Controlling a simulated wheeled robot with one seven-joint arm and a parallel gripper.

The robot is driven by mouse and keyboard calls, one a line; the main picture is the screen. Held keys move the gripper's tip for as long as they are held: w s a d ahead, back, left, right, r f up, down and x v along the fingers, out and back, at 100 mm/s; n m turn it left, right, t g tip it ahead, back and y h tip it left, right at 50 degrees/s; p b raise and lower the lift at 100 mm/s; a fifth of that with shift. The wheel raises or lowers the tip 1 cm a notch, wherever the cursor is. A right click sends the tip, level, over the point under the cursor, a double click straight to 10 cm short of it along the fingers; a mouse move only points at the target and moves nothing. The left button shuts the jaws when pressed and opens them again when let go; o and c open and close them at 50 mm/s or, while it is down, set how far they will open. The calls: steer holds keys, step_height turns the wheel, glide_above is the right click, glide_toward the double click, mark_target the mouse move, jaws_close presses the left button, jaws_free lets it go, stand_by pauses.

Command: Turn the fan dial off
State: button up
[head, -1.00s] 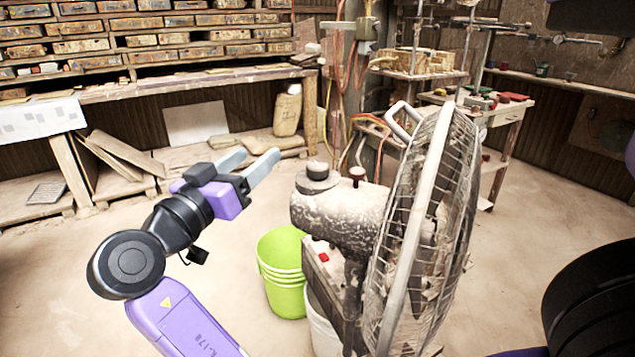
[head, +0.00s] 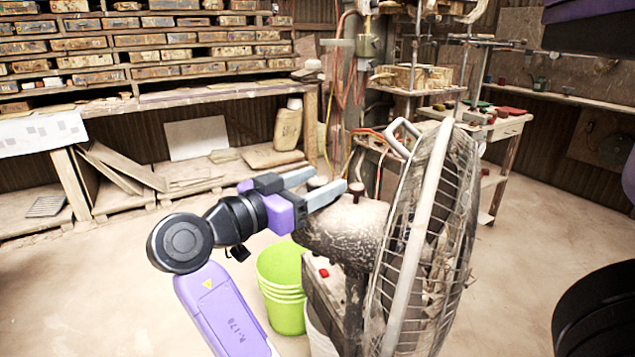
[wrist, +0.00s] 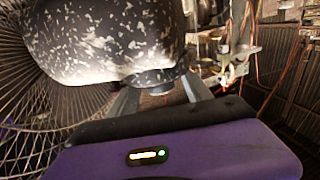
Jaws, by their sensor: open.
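The fan (head: 420,235) stands right of centre in the head view, its wire cage facing right. Its speckled motor housing (head: 345,232) sticks out to the left, with a small reddish-brown knob (head: 356,187) on top. My gripper (head: 328,178) is open at the rear of the housing, fingers pointing right. In the wrist view the housing (wrist: 105,40) fills the upper left, and my gripper's fingers (wrist: 158,90) lie either side of its dark lower end. Contact cannot be told.
A green bucket (head: 283,285) stands below my gripper, beside a box with a red button (head: 323,272) at the fan's base. A workbench (head: 200,98) with shelves runs along the back.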

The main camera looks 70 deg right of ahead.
steer(key=shift+d, duration=0.1)
jaws_close()
steer(key=shift+n+t, duration=0.3)
steer(key=shift+t, duration=0.1)
steer(key=n+t+h, duration=0.1)
steer(key=n+t, duration=0.2)
steer(key=t, duration=0.2)
steer(key=shift+s, duration=0.1)
steer(key=shift+n+t+p, duration=0.4)
steer(key=shift+n+t, duration=1.5)
steer(key=shift+t, duration=0.9)
